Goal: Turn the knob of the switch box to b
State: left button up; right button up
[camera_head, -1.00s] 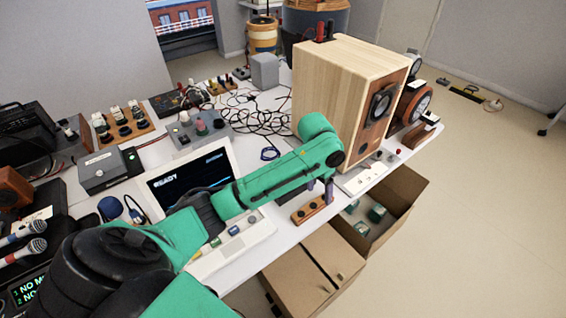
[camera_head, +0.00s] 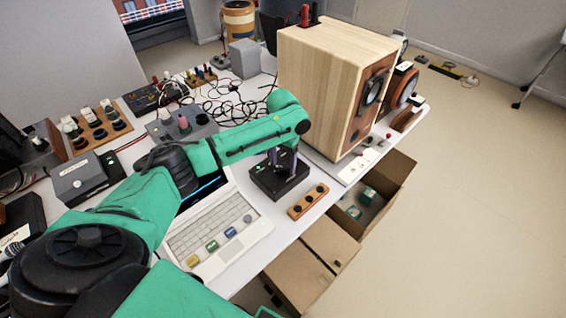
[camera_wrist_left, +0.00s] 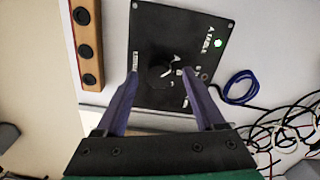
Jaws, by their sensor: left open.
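The switch box (camera_head: 268,187) is a low black box on the white table, between the laptop and the wooden speaker. In the left wrist view its black panel (camera_wrist_left: 165,25) carries white markings, a lit green lamp (camera_wrist_left: 218,43) and a dark round knob (camera_wrist_left: 157,73). The letters by the knob are too small to read surely. My left gripper (camera_head: 283,158) points down over the box. In the left wrist view its two purple fingers (camera_wrist_left: 162,72) are apart, one on each side of the knob. I cannot tell whether they touch it. My right gripper is out of view.
A large wooden speaker (camera_head: 325,85) stands close behind and right of the box. A wooden socket strip (camera_head: 308,202) lies in front, near the table edge. The laptop (camera_head: 215,230) is left, partly under my arm. Cables (camera_head: 225,108) tangle behind. Open cartons (camera_head: 310,265) stand below the edge.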

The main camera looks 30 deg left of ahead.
pick_arm(q)
jog(key=shift+f, duration=0.3)
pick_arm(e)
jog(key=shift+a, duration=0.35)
pick_arm(q)
grip_shut()
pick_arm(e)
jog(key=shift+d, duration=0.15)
pick_arm(q)
jog(key=shift+r, duration=0.1)
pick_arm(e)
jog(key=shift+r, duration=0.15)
